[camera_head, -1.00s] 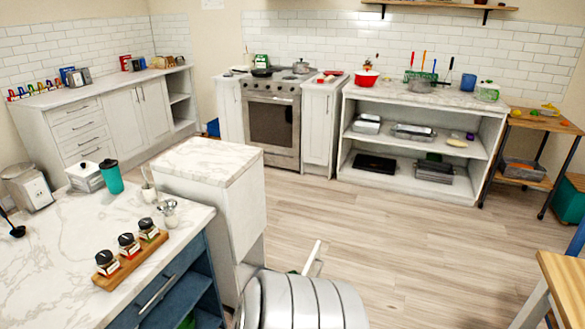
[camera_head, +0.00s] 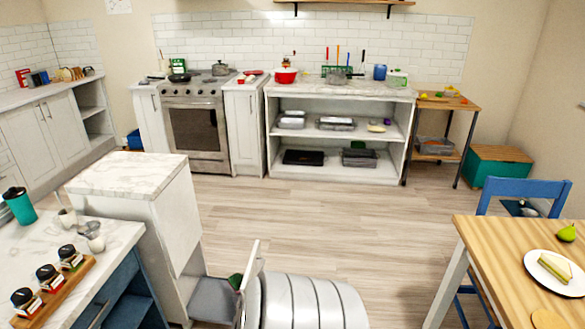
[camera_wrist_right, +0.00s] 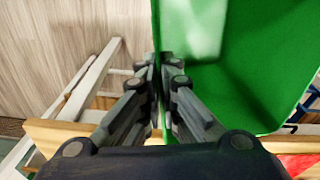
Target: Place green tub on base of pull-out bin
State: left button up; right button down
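The green tub (camera_wrist_right: 240,60) fills the upper right of the right wrist view. My right gripper (camera_wrist_right: 158,65) is shut on the tub's left wall, with the fingers close together at its edge. In the head view, the pull-out bin (camera_head: 251,280) stands pulled out from the white marble-topped cabinet (camera_head: 140,215). Its pale grey base (camera_head: 211,300) shows between the cabinet and the upright front panel. A small dark green object (camera_head: 235,281) shows by the inner side of that panel; I cannot tell what it is. Neither gripper shows in the head view.
A wooden table (camera_head: 500,265) with a plate (camera_head: 553,272) and a blue chair (camera_head: 522,190) are at the right. A counter with a spice rack (camera_head: 55,290) is at the left. The floor (camera_head: 330,225) between is clear.

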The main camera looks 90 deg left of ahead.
aim_at(211, 298)
jog(key=z, duration=1.3)
jog(key=j+z, duration=0.1)
jog(key=z, duration=0.35)
jog(key=j+z, duration=0.1)
jog(key=z, duration=0.3)
jog(key=k+z, duration=0.1)
jog(key=z, duration=0.35)
jog(key=k+j+z, duration=0.15)
jog(key=z, duration=0.3)
jog(key=k+j+z, duration=0.1)
jog(key=z, duration=0.3)
jog(key=k+z, duration=0.25)
jog(key=z, duration=0.2)
jog(key=k+l+z, duration=0.1)
jog(key=k+z, duration=0.3)
jog(key=k+l+z, duration=0.15)
jog(key=z, duration=0.25)
jog(key=k+l+z, duration=0.4)
jog(key=k+l, duration=0.3)
jog(key=k+l+z, duration=0.15)
jog(key=l, duration=0.3)
jog(key=k+l, duration=0.4)
jog(key=z, duration=0.05)
